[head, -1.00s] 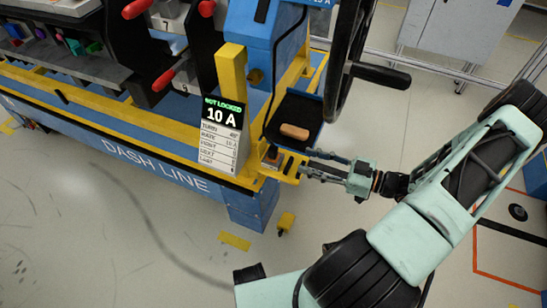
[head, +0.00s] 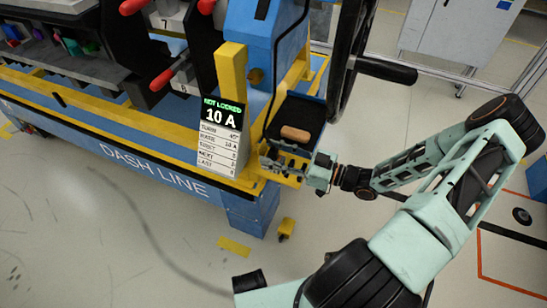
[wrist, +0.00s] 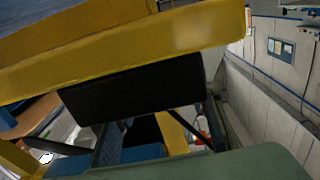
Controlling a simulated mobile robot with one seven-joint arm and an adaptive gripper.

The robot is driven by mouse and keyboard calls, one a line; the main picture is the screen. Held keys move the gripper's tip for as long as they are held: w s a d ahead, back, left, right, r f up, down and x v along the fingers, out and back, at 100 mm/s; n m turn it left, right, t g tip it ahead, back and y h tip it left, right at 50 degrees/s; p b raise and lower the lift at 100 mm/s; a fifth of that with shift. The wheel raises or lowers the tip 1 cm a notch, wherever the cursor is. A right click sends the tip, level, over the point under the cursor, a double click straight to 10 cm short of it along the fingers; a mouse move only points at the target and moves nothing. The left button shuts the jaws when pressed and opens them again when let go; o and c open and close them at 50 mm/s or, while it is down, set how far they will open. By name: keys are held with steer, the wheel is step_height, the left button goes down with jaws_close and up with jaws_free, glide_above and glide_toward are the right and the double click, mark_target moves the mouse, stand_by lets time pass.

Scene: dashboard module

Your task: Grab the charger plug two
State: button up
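My gripper (head: 275,158) is at the yellow bracket (head: 291,181) on the near right corner of the blue dash line stand. Its fingers reach in from the right, over the spot where a small dark plug-like block sits in the earlier head view. That block is now mostly hidden by the fingers, and I cannot tell whether they touch it. The finger gap is too small and covered to read. In the wrist view a yellow bar (wrist: 130,45) and a black block (wrist: 135,88) fill the space close ahead; I cannot tell whether the black block is the plug.
A black tray with a tan block (head: 295,134) lies just behind the bracket. A sign reading "NOT LOCKED 10 A" (head: 221,125) stands to the left. A steering wheel (head: 345,60) rises behind.

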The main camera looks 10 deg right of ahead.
steer(key=shift+c, duration=0.4)
jaws_close()
